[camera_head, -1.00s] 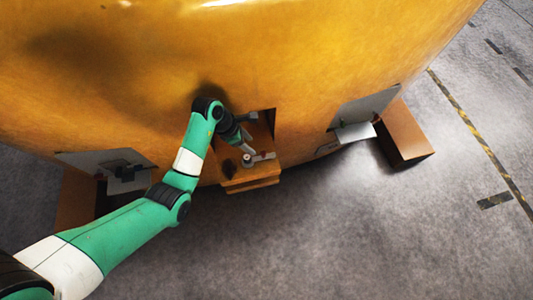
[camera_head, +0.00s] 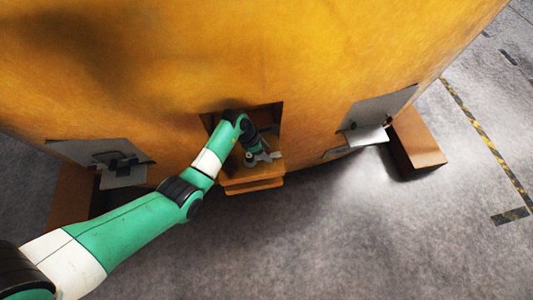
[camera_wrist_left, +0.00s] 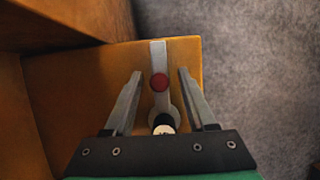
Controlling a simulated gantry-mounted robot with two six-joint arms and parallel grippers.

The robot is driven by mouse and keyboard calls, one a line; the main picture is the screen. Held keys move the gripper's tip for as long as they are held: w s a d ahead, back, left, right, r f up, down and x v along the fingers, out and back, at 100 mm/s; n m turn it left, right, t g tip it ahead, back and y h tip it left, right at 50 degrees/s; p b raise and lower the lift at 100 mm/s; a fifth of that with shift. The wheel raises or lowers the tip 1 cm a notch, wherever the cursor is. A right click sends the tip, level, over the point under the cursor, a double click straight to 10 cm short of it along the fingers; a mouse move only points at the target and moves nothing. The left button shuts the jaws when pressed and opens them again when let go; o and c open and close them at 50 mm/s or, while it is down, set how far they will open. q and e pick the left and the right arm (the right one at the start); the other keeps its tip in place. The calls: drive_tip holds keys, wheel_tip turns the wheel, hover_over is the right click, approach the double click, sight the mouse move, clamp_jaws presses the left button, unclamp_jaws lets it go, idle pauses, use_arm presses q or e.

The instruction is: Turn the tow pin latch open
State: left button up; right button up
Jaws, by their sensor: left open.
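The tow pin latch (camera_wrist_left: 159,60) is a flat grey lever with a round red spot on it, seen in the left wrist view on the orange ledge of a recess. A round pivot with a dark and white top (camera_wrist_left: 163,124) stands at its near end. My left gripper (camera_wrist_left: 159,75) is open, with one finger on each side of the lever and a gap on both sides. In the head view my left gripper (camera_head: 258,157) is inside the recess, over the latch (camera_head: 270,157), and partly hides it. My right gripper is not in view.
The large orange casting (camera_head: 300,60) fills the top, and the recess walls are close around my left wrist. Grey plates with brackets (camera_head: 372,112) (camera_head: 100,155) flank the recess. A brown block (camera_head: 415,143) stands at right. Grey floor (camera_head: 350,240) in front is clear.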

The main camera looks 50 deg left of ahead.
use_arm(q)
clamp_jaws()
idle(1.4)
